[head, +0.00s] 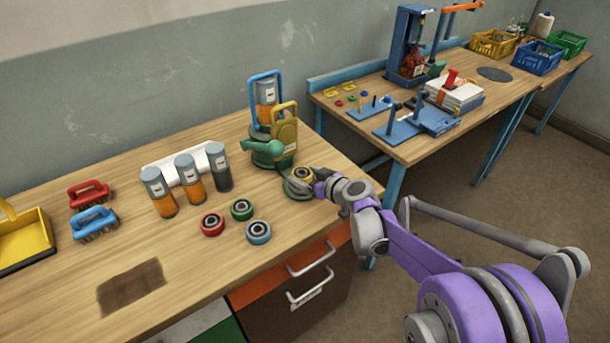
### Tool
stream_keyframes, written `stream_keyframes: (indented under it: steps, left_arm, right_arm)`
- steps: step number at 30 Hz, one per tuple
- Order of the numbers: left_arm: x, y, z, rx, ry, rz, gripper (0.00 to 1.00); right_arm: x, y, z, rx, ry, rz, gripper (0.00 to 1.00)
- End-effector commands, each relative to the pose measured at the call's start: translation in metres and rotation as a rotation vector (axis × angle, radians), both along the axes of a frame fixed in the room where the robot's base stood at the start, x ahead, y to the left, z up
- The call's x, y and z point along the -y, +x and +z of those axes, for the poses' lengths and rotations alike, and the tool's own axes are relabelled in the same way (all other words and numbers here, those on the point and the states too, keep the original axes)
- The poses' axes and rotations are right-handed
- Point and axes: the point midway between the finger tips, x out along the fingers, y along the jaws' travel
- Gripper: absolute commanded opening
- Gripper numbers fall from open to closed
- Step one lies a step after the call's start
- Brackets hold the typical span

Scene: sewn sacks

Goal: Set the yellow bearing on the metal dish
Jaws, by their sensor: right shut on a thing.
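The yellow bearing (302,173) is a small ring with a dark centre near the right edge of the near workbench. My right gripper (308,182) comes in from the right and is shut on it. The metal dish (294,191) lies directly under or just behind the bearing, partly hidden by it and by the gripper. I cannot tell whether the bearing touches the dish. My left gripper is not in view.
Red (212,225), green (242,209) and blue (258,231) bearings lie on the bench (190,270) left of the dish. A green machine (268,150) with a yellow plate stands close behind the dish. Canisters (190,178) and brushes (94,222) are further left.

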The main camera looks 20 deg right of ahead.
Motion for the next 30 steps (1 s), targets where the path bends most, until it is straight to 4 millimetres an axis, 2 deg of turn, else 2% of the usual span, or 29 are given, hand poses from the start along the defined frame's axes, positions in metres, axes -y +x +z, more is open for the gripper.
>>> stream_keyframes:
  steps: [30]
  left_arm:
    - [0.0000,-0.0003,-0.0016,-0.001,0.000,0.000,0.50]
  right_arm:
    - [-0.0001,0.0001,-0.0057,0.000,0.001,0.000,0.00]
